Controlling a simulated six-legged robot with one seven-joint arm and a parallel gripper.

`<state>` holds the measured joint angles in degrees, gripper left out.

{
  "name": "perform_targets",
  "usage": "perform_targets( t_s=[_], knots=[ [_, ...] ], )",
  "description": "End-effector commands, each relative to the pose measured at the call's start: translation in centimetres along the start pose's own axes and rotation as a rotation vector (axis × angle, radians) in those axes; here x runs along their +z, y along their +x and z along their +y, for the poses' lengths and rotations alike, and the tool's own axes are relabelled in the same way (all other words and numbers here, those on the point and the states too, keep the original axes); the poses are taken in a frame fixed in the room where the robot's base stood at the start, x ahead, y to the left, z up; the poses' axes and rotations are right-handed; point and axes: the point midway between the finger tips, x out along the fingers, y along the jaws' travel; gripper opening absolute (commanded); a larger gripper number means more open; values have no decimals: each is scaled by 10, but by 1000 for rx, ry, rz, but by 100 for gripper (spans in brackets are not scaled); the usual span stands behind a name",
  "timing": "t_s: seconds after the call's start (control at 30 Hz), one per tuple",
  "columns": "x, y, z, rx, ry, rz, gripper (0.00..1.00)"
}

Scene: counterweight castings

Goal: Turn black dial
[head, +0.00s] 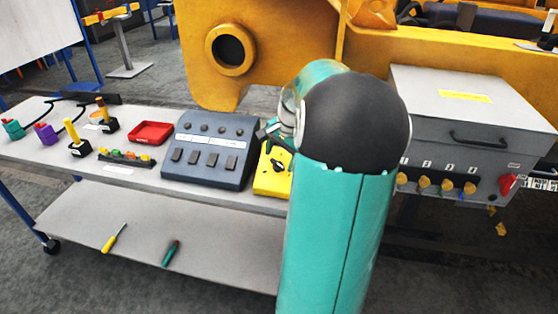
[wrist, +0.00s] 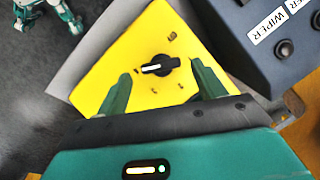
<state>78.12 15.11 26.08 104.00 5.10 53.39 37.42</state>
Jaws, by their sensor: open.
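The black dial (wrist: 161,66) sits on a yellow panel (wrist: 130,48) and has a white pointer line. In the wrist view it lies ahead of and between the two green fingers of my gripper (wrist: 161,82), which stand apart and empty. I see no contact between the fingers and the dial. In the head view the dial (head: 279,165) shows on the yellow box beside my arm, and my gripper (head: 272,138) is just above it, partly hidden by my arm.
A dark blue switch box (head: 210,150) stands left of the yellow panel. A red tray (head: 150,133) and joysticks are farther left on the grey table. A grey box with yellow knobs (head: 470,125) is at right. Two screwdrivers lie on the lower shelf (head: 200,240).

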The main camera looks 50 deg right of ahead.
Motion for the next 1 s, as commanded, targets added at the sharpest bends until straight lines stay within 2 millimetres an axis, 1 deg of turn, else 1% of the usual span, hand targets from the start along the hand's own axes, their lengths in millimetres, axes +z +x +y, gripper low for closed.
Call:
perform_targets(
  t_s=[0.03, 0.1, 0.2, 0.47, 0.5, 0.57, 0.7, 0.73, 1.0],
  knots=[
    [0, 7, 0, 1, 0, -3, 69],
    [0, 15, 0, 0, 0, -2, 69],
    [0, 20, 0, 0, -1, 0, 69],
    [0, 22, -1, -1, -1, 1, 69],
    [0, 22, -1, -1, -1, 1, 65],
    [0, 22, 0, -1, -1, 0, 53],
    [0, 22, -1, -1, -1, 0, 26],
    [0, 22, -1, -1, -1, 0, 24],
    [1, 21, -1, 8, -20, 0, 24]
  ],
)
